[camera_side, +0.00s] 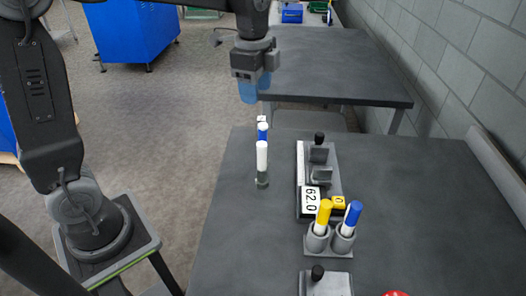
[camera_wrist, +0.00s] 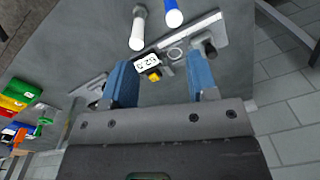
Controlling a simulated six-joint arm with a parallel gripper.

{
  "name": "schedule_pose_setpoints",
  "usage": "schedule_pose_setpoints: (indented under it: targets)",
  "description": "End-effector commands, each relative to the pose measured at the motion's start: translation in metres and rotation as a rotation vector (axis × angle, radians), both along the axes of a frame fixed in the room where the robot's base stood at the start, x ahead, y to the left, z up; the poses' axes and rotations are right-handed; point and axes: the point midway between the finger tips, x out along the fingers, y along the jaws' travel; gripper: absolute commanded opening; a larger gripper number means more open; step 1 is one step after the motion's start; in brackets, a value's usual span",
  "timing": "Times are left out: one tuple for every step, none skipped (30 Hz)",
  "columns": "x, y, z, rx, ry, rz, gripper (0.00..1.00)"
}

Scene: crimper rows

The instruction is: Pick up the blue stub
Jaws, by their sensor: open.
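One blue-topped stub (camera_side: 352,215) with a white lower part stands in a grey cup, tilted slightly. A blue piece (camera_side: 262,131) stands on the table's left part, partly hidden behind a white stub (camera_side: 262,156). In the wrist view a blue stub (camera_wrist: 173,14) and a white stub (camera_wrist: 138,30) lie near the top edge; the blue one is cut off by the frame. My gripper (camera_side: 256,92) is open and empty, fingers down, above the far left of the table. Its blue fingers also show in the wrist view (camera_wrist: 162,80).
A yellow-topped stub (camera_side: 323,213) stands in the cup beside the blue-topped one. A grey fixture (camera_side: 336,182) with a "62.0" label stands behind them. A red object (camera_side: 396,293) is at the front edge. Another dark table (camera_side: 340,65) stands behind. The table's right side is clear.

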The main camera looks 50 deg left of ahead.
Motion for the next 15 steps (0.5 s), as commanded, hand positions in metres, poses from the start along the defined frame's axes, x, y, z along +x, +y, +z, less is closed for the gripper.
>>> schedule_pose_setpoints:
  targets:
    - [0.008, 0.001, -0.005, 0.001, 0.019, -0.041, 0.53]
    - [0.012, 0.001, -0.007, 0.001, 0.027, -0.063, 0.53]
    - [0.015, 0.001, -0.008, 0.002, 0.035, -0.087, 0.53]
    - [0.017, 0.001, -0.01, 0.002, 0.041, -0.1, 0.53]
    - [0.018, 0.001, -0.011, 0.002, 0.045, -0.11, 0.53]
    - [0.019, 0.002, -0.014, 0.001, 0.047, -0.118, 0.53]
    - [0.019, 0.002, -0.017, 0.001, 0.049, -0.121, 0.53]
    - [0.019, 0.002, -0.021, 0.001, 0.049, -0.123, 0.53]
    - [0.019, 0.002, -0.027, 0.002, 0.051, -0.124, 0.53]
    - [0.019, 0.002, -0.032, 0.001, 0.051, -0.123, 0.53]
    - [0.019, 0.002, -0.038, 0.001, 0.052, -0.123, 0.53]
    - [0.019, 0.002, -0.046, 0.001, 0.051, -0.122, 0.53]
    - [0.019, 0.002, -0.052, 0.001, 0.052, -0.122, 0.53]
    - [0.019, 0.002, -0.058, 0.001, 0.051, -0.122, 0.53]
    - [0.019, 0.002, -0.066, 0.001, 0.051, -0.122, 0.53]
